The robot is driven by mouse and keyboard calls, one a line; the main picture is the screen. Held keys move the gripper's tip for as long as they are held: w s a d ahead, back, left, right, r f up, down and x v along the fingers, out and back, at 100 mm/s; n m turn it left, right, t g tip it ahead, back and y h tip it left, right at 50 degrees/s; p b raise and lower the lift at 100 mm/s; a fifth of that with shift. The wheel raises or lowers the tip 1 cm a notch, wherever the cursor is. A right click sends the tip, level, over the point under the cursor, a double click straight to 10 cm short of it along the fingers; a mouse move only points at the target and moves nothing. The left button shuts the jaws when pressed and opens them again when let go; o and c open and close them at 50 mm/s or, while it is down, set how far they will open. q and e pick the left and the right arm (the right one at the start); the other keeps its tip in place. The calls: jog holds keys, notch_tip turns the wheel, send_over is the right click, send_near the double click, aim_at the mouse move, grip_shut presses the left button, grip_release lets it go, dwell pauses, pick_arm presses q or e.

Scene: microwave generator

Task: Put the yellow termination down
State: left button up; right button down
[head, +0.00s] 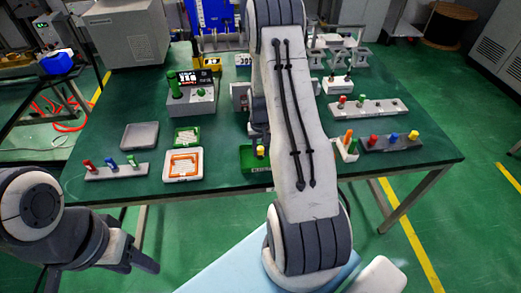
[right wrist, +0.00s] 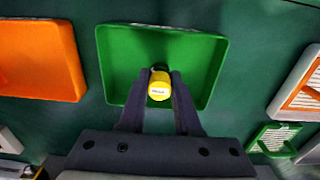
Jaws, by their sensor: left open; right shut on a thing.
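The yellow termination (right wrist: 159,88) is held upright between the fingertips of my right gripper (right wrist: 158,92), over the green tray (right wrist: 120,62). Its round yellow end faces the wrist camera. Whether its far end touches the tray floor cannot be told. In the head view the yellow termination (head: 260,151) shows beside my right arm, with the green tray (head: 247,162) partly hidden behind that arm. My left gripper (head: 146,266) is open and empty, low at the left, in front of the table edge.
An orange tray (right wrist: 40,60) lies beside the green one. A white tray with an orange frame (head: 183,165), an empty grey tray (head: 140,136) and a holder with coloured pegs (head: 116,171) stand left. Peg racks (head: 370,110) stand right.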

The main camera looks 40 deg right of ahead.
jog(key=shift+f+b, duration=0.35)
jog(key=shift+f, duration=0.3)
jog(key=c, duration=0.8)
grip_release()
jog(key=shift+s, duration=0.15)
jog(key=shift+o, duration=1)
jog(key=shift+f, duration=0.1)
